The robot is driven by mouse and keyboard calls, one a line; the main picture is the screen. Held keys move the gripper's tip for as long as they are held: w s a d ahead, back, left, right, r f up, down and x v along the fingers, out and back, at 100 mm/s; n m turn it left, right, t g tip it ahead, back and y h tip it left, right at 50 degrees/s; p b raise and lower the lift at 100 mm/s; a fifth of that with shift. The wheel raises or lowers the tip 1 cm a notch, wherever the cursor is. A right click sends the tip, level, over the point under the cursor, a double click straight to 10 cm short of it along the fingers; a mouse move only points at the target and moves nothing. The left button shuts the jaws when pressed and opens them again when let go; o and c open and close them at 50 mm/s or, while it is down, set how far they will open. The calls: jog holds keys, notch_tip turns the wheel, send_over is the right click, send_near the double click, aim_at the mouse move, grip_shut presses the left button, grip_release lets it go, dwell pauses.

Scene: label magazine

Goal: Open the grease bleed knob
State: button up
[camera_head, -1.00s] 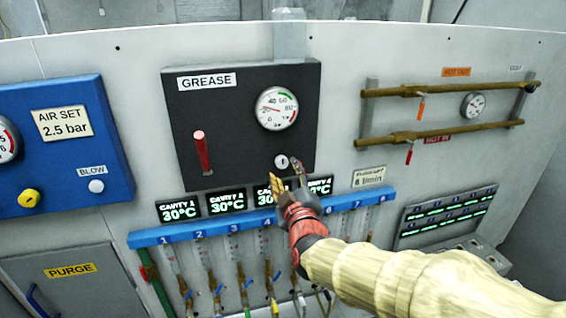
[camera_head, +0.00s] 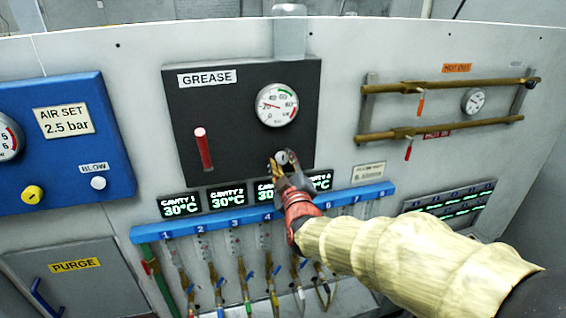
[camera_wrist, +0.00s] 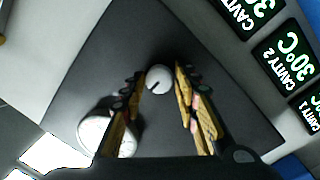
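The grease bleed knob (camera_head: 282,157) is a small round white knob with a dark mark, low on the black GREASE panel (camera_head: 245,88). In the wrist view the knob (camera_wrist: 158,78) sits between the tips of my two fingers, nearer the left one. My gripper (camera_head: 284,170) is at the knob in the head view, its fingers on either side of it. The fingers hide the knob's lower edge in the head view.
A pressure gauge (camera_head: 277,105) is above the knob, and a red lever (camera_head: 203,148) is to its left. Cavity displays (camera_head: 227,199) and a blue manifold (camera_head: 215,222) with several hoses lie below. Brass pipes (camera_head: 440,132) are at right.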

jog(key=c, duration=0.6)
jog(key=shift+c, duration=0.6)
jog(key=shift+f+m+b, duration=0.1)
jog(key=shift+m+b, duration=0.2)
jog(key=shift+b, duration=0.4)
jog(key=m+b, duration=0.2)
jog(key=b, duration=0.2)
jog(key=shift+f+m, duration=0.15)
jog(key=shift+m, duration=0.25)
jog(key=m+b, duration=0.3)
jog(key=b, duration=0.2)
jog(key=shift+m+g, duration=0.3)
jog(key=m+b, duration=0.5)
jog(key=b, duration=0.1)
jog(key=shift+d+y, duration=0.1)
jog(key=shift+y, duration=0.3)
jog(key=m+b, duration=0.4)
jog(key=b, duration=0.1)
jog(key=shift+r+m+g, duration=0.2)
jog(key=shift+m+g, duration=0.1)
jog(key=shift+r+m, duration=0.1)
jog(key=shift+m, duration=0.2)
